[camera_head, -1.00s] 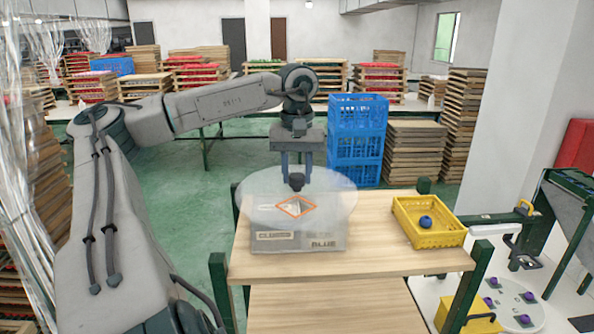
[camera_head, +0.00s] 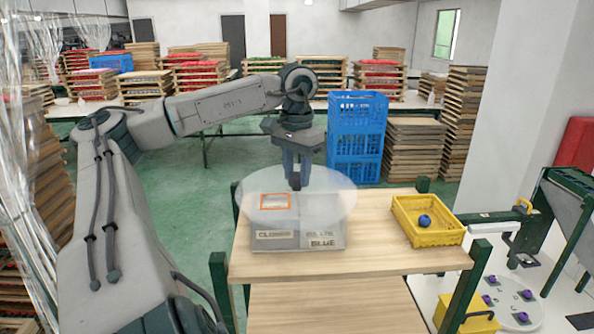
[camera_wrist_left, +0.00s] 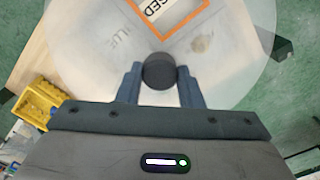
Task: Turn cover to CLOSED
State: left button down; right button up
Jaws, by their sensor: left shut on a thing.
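A round translucent cover (camera_head: 325,200) lies on a grey box (camera_head: 296,236) on the wooden table. Labels reading CLOSED and BLUE show on the box front. The cover has an orange-framed window (camera_head: 275,201), which now sits at its front left. My left gripper (camera_head: 296,178) points down at the middle of the cover, shut on its dark knob (camera_wrist_left: 159,72). In the left wrist view, the window (camera_wrist_left: 168,12) shows the end of a label, cut by the picture's top edge. Faint BLUE lettering shows through the cover beside it. My right gripper is out of view.
A yellow crate (camera_head: 400,234) with a blue ball (camera_head: 424,221) stands on the right of the wooden table (camera_head: 370,258). Stacked blue crates (camera_head: 356,135) stand behind. A white surface with purple pieces lies at lower right. The tabletop between box and yellow crate is clear.

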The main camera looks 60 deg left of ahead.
aim_at(296, 174)
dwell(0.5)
pick_arm(q)
jog(key=c, duration=1)
grip_release()
notch_tip(296, 174, up, 11)
